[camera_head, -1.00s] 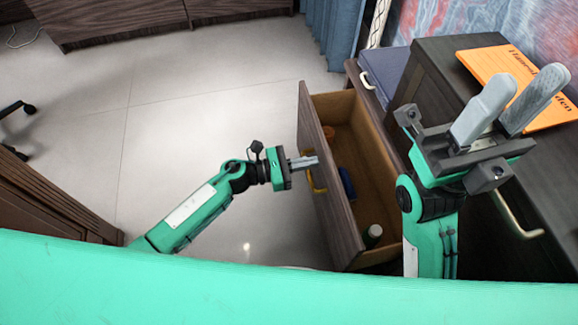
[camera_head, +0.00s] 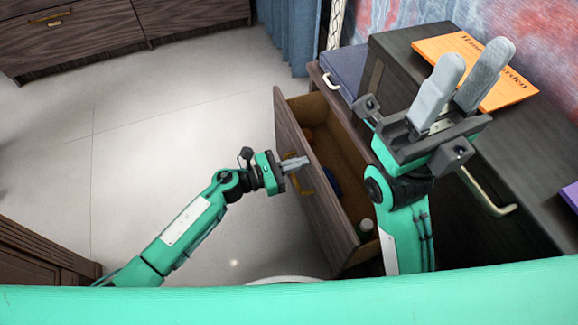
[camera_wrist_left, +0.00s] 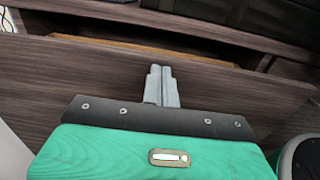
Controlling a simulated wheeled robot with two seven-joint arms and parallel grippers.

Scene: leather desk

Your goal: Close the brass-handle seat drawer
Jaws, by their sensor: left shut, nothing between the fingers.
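The wooden seat drawer (camera_head: 318,205) stands partly open, its dark front facing left and its tan inside showing. Its brass handle (camera_head: 300,184) is on the front face, partly hidden behind my left gripper. My left gripper (camera_head: 297,163) is shut and empty, its fingertips at the drawer front near the upper edge. In the left wrist view, the shut fingers (camera_wrist_left: 161,72) point at the drawer front (camera_wrist_left: 85,88); contact looks likely, but I cannot be sure. My right gripper (camera_head: 475,58) is open and empty, raised above the dark cabinet.
An orange book (camera_head: 478,68) lies on the dark cabinet (camera_head: 525,135). A dark blue cushion (camera_head: 343,70) lies behind the drawer. The floor at left is clear.

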